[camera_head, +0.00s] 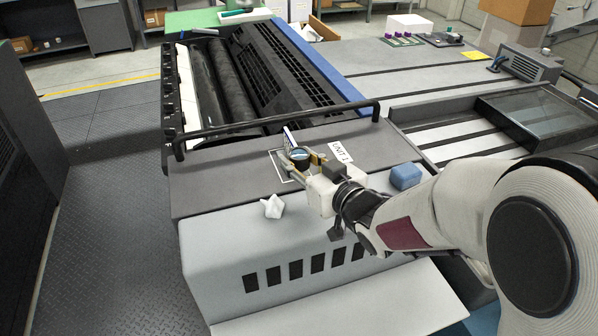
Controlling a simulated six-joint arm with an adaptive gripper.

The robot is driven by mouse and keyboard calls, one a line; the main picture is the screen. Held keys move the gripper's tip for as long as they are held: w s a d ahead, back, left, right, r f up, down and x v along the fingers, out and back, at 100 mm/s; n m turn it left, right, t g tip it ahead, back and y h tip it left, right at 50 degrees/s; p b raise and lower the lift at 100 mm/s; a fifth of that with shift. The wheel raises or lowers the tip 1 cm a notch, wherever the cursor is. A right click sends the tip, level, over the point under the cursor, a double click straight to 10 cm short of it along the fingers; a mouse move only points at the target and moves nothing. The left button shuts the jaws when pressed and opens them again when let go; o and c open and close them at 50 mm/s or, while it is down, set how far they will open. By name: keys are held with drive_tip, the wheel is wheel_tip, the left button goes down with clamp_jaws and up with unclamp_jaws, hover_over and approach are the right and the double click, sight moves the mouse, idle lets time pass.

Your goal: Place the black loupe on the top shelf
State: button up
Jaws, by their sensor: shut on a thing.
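The black loupe (299,155) is a small dark cylinder with a pale bluish lens. It is at the fingers of my gripper (294,163), over the dark grey top of the printing unit, beside a white outlined square (277,165). My gripper is shut on the loupe. I cannot tell whether the loupe touches the surface or is just above it. A thin upright pale piece (289,137) shows right behind the loupe. Shelves (325,5) stand at the far back, partly cut off by the top edge; I cannot tell which is the top shelf.
A black rail (270,122) crosses behind the gripper. A crumpled white wad (272,206) lies left of the gripper, and a blue block (405,176) lies right. A "UNIT 1" label (341,152) is on the surface. Open rollers (222,85) lie beyond the rail.

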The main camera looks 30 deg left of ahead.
sight(299, 153)
drive_tip(key=shift+r, duration=1.8)
drive_tip(key=shift+r, duration=0.5)
wheel_tip(299, 153, up, 4)
drive_tip(key=shift+r, duration=0.2)
drive_tip(key=w+d+r, duration=0.1)
drive_tip(key=w+d, duration=0.1)
drive_tip(key=d, duration=2.2)
drive_tip(key=s+d+f, duration=0.1)
drive_tip(key=s+d, duration=0.4)
drive_tip(key=d, duration=0.4)
wheel_tip(299, 153, down, 28)
drive_tip(key=shift+s+r, duration=0.2)
drive_tip(key=shift+r, duration=0.05)
drive_tip(key=shift+f, duration=0.1)
